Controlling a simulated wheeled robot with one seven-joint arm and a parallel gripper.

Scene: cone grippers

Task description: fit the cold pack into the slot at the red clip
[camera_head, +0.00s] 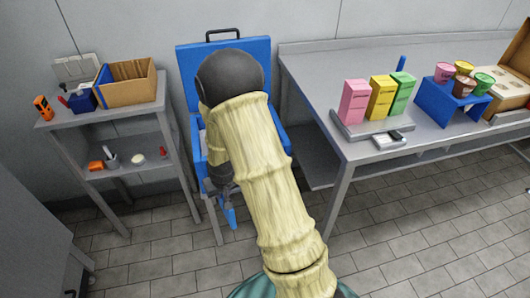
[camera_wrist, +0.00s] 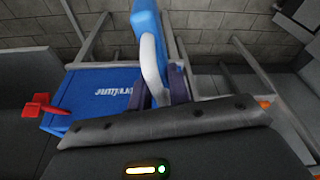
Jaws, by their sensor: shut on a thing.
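My gripper (camera_head: 222,190) is low in front of the blue cooler (camera_head: 284,138), left of my forearm in the head view. In the wrist view its dark fingers (camera_wrist: 162,94) are shut on the cold pack (camera_wrist: 149,28), a blue piece with a pale curved edge that stands out past the fingertips. The pack also shows below the gripper in the head view (camera_head: 231,218). A red clip (camera_wrist: 42,105) shows at the left in the wrist view, beside a blue face with white lettering (camera_wrist: 88,88). My arm hides most of the cooler's inside; I cannot see the slot.
The cooler's lid (camera_head: 190,58) stands raised behind my arm. A grey shelf unit (camera_head: 100,122) with a cardboard box (camera_head: 127,92) is at the left. A metal table (camera_head: 310,75) with cartons and cups is at the right. The tiled floor (camera_head: 390,215) at front right is clear.

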